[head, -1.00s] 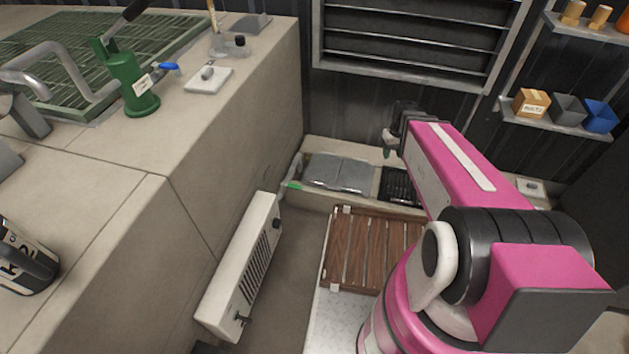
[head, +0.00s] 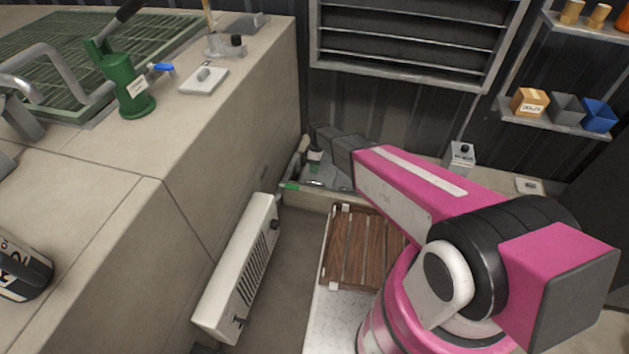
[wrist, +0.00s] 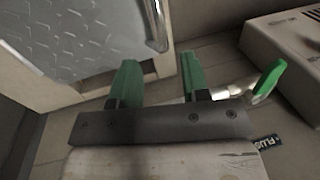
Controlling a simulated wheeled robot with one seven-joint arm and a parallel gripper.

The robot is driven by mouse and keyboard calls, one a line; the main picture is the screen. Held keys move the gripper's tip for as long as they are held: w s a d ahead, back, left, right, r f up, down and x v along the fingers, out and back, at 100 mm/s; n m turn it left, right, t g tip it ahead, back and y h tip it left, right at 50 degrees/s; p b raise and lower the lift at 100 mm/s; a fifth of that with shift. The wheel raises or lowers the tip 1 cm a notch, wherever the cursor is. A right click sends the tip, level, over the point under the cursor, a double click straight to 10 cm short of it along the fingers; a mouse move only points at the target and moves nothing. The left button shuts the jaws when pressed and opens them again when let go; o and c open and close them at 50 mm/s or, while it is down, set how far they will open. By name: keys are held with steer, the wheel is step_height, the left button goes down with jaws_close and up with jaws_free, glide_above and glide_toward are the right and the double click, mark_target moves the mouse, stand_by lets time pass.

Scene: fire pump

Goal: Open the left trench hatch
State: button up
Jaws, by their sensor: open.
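The left trench hatch (head: 328,182) is a grey metal plate in the pale trench surround at the back, partly hidden by my arm in the head view. In the wrist view, the hatch (wrist: 75,40) shows a diamond tread pattern, and a metal bar handle (wrist: 156,25) runs along its right side. My gripper (wrist: 157,70) is open, with two green fingers apart and nothing between them. Its fingertips are just below the handle's end in the picture; I cannot tell whether they touch it. In the head view, my gripper (head: 315,155) is over the hatch's left part.
A green-tipped lever (wrist: 268,80) is close to the right finger. A white slotted unit (head: 240,268) stands against the counter (head: 180,170). A wooden slatted panel (head: 362,250) lies in front of the trench. A small grey box with a black knob (head: 462,155) is behind my arm.

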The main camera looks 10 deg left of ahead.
mark_target(315, 179)
steer(key=x, duration=0.8)
steer(key=shift+w, duration=0.1)
jaws_close()
